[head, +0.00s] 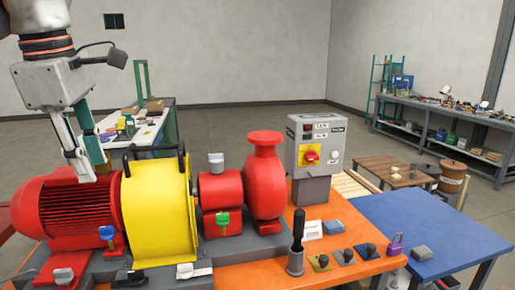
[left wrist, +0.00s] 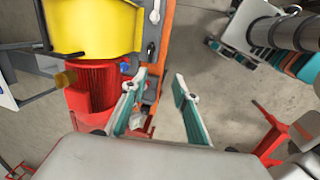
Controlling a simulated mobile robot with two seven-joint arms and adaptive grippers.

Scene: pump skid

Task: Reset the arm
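My left gripper (head: 92,168) hangs down from the upper left in the head view, in front of and above the red finned motor (head: 75,208). In the left wrist view its two teal-padded fingers (left wrist: 160,78) stand apart with nothing between them. The motor also shows in the left wrist view (left wrist: 92,100), to the left of the fingers. I cannot tell whether a finger touches it.
A yellow guard (head: 160,210) with black handles stands beside the motor, then a red pump (head: 264,180) and a grey control box (head: 318,145). An orange bench (head: 345,222) carries small parts. A blue table (head: 430,225) at right is mostly clear.

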